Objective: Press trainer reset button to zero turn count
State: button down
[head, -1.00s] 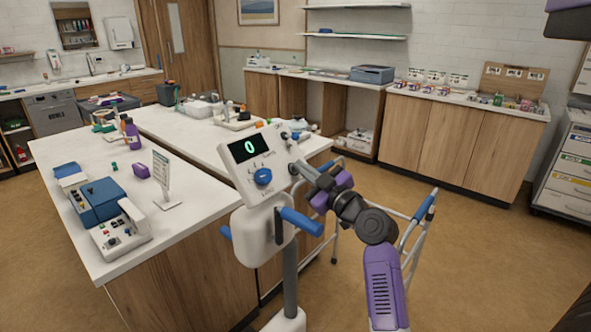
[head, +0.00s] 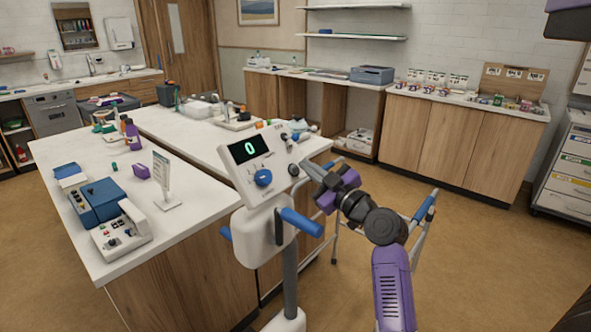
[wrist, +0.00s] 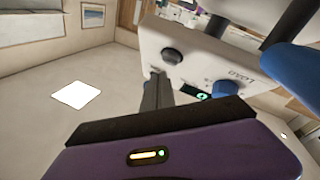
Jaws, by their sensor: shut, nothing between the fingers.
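The trainer (head: 233,168) stands upright with a white console panel on a grey post. Its display (head: 250,149) shows a green 0. A blue knob (head: 263,178) sits below the display, and a dark round button (head: 293,169) is at the panel's right side. The button also shows in the wrist view (wrist: 172,56), with the blue knob (wrist: 226,89) and part of the display. My gripper (head: 305,165) is shut and empty, just right of the button and a small gap away from it. Its fingers (wrist: 160,80) point towards the panel.
Blue handlebars (head: 302,222) stick out below the console. A walker frame (head: 425,208) stands behind my arm. A white-topped counter (head: 190,215) with a blue device (head: 100,204) lies to the left. Open floor is at the right.

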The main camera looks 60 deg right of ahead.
jog(key=s+r, duration=0.2)
jog(key=s, duration=0.1)
jog(key=shift+s+a+r+p, duration=0.2)
jog(key=shift+a+r+p, duration=0.1)
jog(key=shift+a+p, duration=0.1)
dwell(0.8)
